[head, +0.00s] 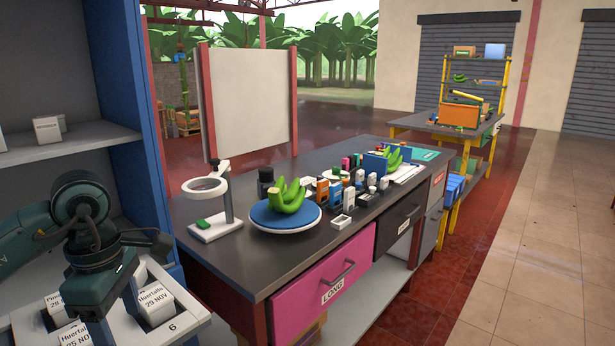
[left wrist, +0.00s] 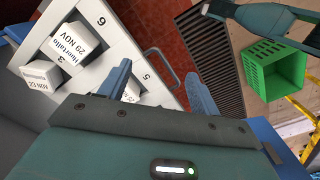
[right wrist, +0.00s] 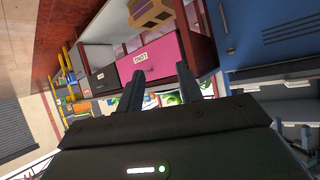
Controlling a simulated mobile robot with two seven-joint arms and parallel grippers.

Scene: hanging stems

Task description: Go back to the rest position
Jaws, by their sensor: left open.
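My left gripper (left wrist: 158,90) is open in the left wrist view, with nothing between its fingers. In the head view my left arm reaches in from the left over a white tray (head: 188,318), and its fingertips are largely hidden there. The tray has numbered slots holding white labelled boxes, one of them reading "Huertalto 29 NOV" (head: 155,303). That box also shows left of the fingers in the left wrist view (left wrist: 75,45). My right gripper (right wrist: 160,82) is open and empty in the right wrist view. It is not seen in the head view.
A blue-sided shelf (head: 123,90) stands close beside my left arm. A dark workbench (head: 250,262) carries green bananas (head: 288,196) on a blue round plate (head: 268,220), a ring stand (head: 228,205) and several small items. A pink drawer (head: 325,280) is shut. Tiled floor (head: 530,230) is clear at right.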

